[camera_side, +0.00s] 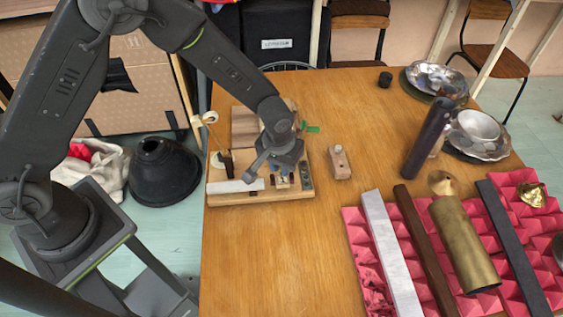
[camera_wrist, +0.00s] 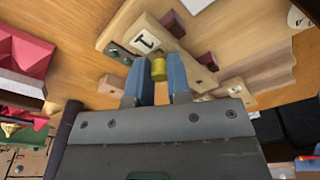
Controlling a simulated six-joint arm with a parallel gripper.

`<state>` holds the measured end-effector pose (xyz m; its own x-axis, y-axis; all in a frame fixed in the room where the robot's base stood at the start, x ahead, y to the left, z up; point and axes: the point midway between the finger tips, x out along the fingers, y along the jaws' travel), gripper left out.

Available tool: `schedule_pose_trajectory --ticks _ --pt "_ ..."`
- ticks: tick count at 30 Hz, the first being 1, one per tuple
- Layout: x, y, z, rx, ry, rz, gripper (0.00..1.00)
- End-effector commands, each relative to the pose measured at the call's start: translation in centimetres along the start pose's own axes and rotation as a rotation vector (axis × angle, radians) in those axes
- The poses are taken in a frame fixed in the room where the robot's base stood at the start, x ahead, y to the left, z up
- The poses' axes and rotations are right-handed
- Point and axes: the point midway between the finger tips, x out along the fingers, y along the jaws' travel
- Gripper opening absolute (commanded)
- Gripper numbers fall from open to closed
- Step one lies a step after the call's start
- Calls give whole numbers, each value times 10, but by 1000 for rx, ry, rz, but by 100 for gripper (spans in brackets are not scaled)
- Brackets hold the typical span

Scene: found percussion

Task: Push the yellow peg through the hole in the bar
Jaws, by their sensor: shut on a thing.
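The yellow peg (camera_wrist: 158,68) shows in the wrist view as a short cylinder between the two blue fingers of my gripper (camera_wrist: 157,78). The gripper is shut on it. A pale wooden bar (camera_wrist: 178,52) with a white label lies on a wooden board (camera_wrist: 112,34), close to the peg and fingertips. I cannot see the hole or tell whether the peg is in it. In the side view my gripper (camera_side: 283,180) is low over the right part of the board (camera_side: 225,201), and it hides the peg there.
A small wooden block (camera_side: 340,163) stands right of the board. Pink foam (camera_side: 360,244) with several bars and a brass tube (camera_side: 464,245) fills the table's right front. The table's front left is clear.

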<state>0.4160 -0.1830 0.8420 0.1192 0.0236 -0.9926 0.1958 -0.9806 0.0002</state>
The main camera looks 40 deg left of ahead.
Motion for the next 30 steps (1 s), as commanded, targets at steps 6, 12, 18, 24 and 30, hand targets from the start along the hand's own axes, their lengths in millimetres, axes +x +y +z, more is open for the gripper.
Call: schedule_pose_trajectory --ticks 6,12,18,24,30 --pt "3 0 0 0 0 0 0" --pt "6 0 1 0 0 0 0" --pt "9 0 1 0 1 0 0" --pt "11 0 1 0 1 0 21" --pt "11 0 1 0 0 0 40"
